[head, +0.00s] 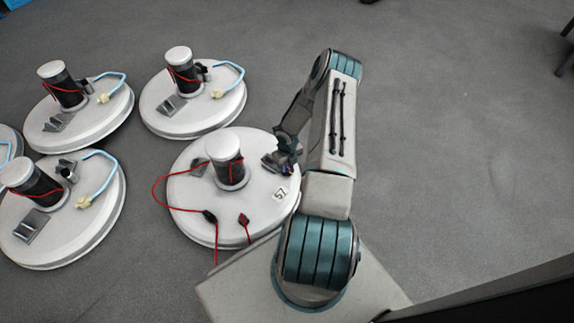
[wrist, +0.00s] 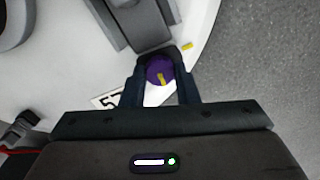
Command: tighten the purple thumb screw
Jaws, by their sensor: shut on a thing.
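The purple thumb screw (wrist: 158,71) sits between the two fingers of my gripper (wrist: 160,75) in the wrist view. A yellow line marks its top, pointing toward the bottom of the picture. A separate yellow mark (wrist: 188,46) lies on the white lid beyond the screw, up and to the right. In the head view my gripper (head: 286,166) is at the right side of the white round lid (head: 245,199) with the "57" label, and the screw is mostly hidden there. My gripper is shut on the screw. A grey bracket (wrist: 143,25) stands just beyond it.
The lid carries a white-capped cylinder (head: 226,152), red cables (head: 160,190) and dark connectors (head: 209,216). Several similar lids with light blue hoses (head: 238,72) stand to the left. The grey floor (head: 460,130) to the right is clear.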

